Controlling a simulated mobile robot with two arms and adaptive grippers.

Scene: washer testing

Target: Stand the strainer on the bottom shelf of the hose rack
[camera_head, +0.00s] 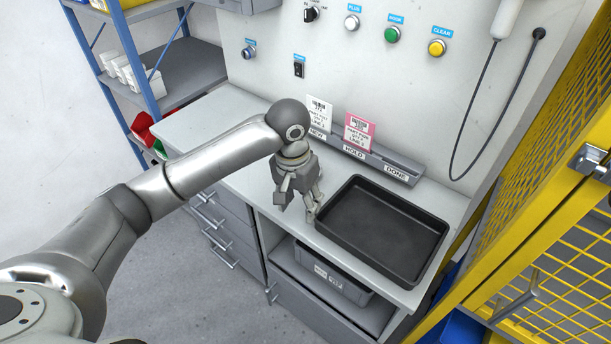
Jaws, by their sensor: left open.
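My left gripper (296,204) hangs from my left arm over the workbench, pointing down, just left of a black tray. It is open, and I see nothing between its fingers. I cannot make out a strainer or a hose rack in this view. A blue-framed shelf unit (178,75) stands at the upper left; I cannot tell whether it is the hose rack. My right gripper is not in view.
The black tray (380,232) lies empty on the workbench (222,118). Behind it, a card holder (390,163) runs along the panel with cards. A grey bin (330,270) sits under the bench. A yellow mesh guard (548,140) bounds the right. Floor is clear at left.

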